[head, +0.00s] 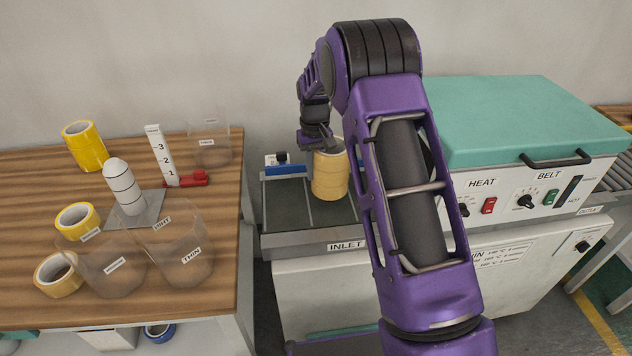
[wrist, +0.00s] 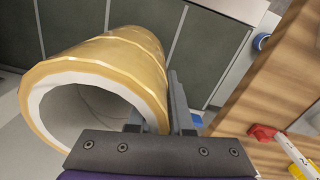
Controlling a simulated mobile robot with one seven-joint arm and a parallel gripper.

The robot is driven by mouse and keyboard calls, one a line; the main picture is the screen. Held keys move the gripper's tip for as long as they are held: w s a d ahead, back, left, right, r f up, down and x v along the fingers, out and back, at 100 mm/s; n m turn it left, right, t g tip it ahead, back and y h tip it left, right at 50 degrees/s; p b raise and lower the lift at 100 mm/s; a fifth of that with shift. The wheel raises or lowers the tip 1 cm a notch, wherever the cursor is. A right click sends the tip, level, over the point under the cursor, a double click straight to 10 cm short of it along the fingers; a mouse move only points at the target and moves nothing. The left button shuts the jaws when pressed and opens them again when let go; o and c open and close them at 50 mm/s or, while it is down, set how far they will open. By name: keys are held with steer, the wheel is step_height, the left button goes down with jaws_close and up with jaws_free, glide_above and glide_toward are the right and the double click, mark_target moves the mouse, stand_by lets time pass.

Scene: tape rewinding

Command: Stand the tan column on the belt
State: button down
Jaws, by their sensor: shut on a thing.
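The tan column (head: 330,177), a hollow stack of tan tape rolls with a pale inner wall, is upright at the inlet belt (head: 287,208). I cannot tell whether its base touches the belt. My gripper (head: 318,146) is at the column's top and shut on its wall. In the wrist view my gripper (wrist: 160,117) has the column (wrist: 104,62) at its left, with one finger at the inside of the rim and one outside. The dark belt (wrist: 212,50) shows beyond it. My arm hides part of the inlet's right side.
The teal-lidded machine (head: 535,120) with HEAT and BELT controls stands right of the inlet. On the wooden table (head: 215,250) at left are yellow rolls (head: 86,146), tan rolls, clear bins (head: 180,243), a white striped post (head: 122,186) and a numbered gauge (head: 160,155).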

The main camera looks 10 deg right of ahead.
mark_target(315, 180)
steer(key=shift+f, duration=1.8)
steer(key=shift+f, duration=0.15)
steer(key=c, duration=0.8)
jaws_free()
step_height(315, 180, up, 12)
steer(key=shift+r, duration=0.1)
